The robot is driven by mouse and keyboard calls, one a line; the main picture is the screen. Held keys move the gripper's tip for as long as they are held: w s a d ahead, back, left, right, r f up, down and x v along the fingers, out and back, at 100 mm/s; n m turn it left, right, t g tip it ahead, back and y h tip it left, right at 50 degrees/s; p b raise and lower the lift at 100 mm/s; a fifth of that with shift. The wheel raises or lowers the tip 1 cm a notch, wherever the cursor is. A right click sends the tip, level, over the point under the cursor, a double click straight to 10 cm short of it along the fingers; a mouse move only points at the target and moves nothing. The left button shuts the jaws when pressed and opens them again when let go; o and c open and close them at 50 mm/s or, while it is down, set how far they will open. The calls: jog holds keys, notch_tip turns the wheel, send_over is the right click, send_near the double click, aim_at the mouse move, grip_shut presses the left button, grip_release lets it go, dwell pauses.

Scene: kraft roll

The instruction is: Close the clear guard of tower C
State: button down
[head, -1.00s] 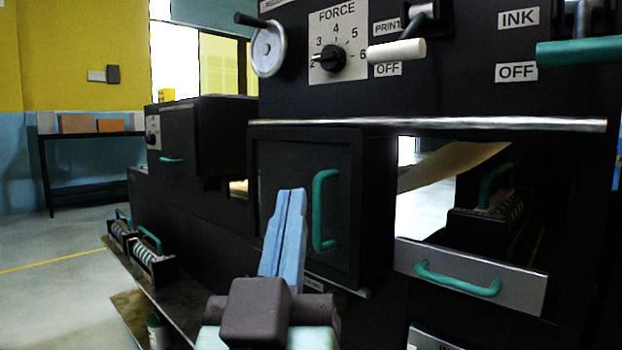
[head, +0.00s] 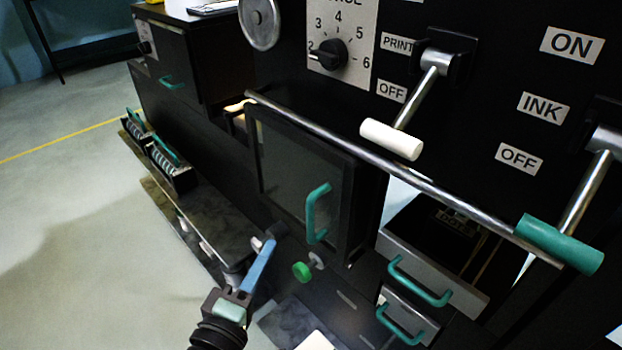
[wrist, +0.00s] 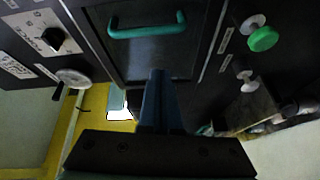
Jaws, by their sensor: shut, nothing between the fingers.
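A dark, glassy framed guard (head: 285,175) with a green vertical handle (head: 316,212) is on the machine front in the head view. Its tower letter is not legible, and I cannot tell whether it sits flush or slightly ajar. In the wrist view the handle (wrist: 147,27) lies across the top of a dark panel (wrist: 155,55). My gripper (head: 270,238) is shut and empty, its blue fingers pointing up below and left of the handle, apart from it. In the wrist view the gripper (wrist: 158,75) lies over the panel's lower part in the picture.
A steel rail (head: 400,175) crosses above the guard. A white-gripped lever (head: 391,139) and a teal-gripped lever (head: 560,243) stick out at the right. A green knob (head: 302,271) is below the guard. A drawer (head: 435,275) sits at lower right. Floor is clear at left.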

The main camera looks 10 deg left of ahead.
jog(key=n+p, duration=0.2)
jog(key=p, duration=0.1)
send_near(299, 192)
jog(key=w, duration=0.4)
jog(key=shift+w+d, duration=0.1)
jog(key=shift+d, duration=0.3)
jog(key=s+d+p, duration=0.2)
jog(key=s, duration=0.1)
jog(key=shift+s+d+f, duration=0.1)
jog(key=shift+s+d, duration=0.1)
jog(key=shift+d, duration=0.05)
jog(key=shift+d, duration=0.1)
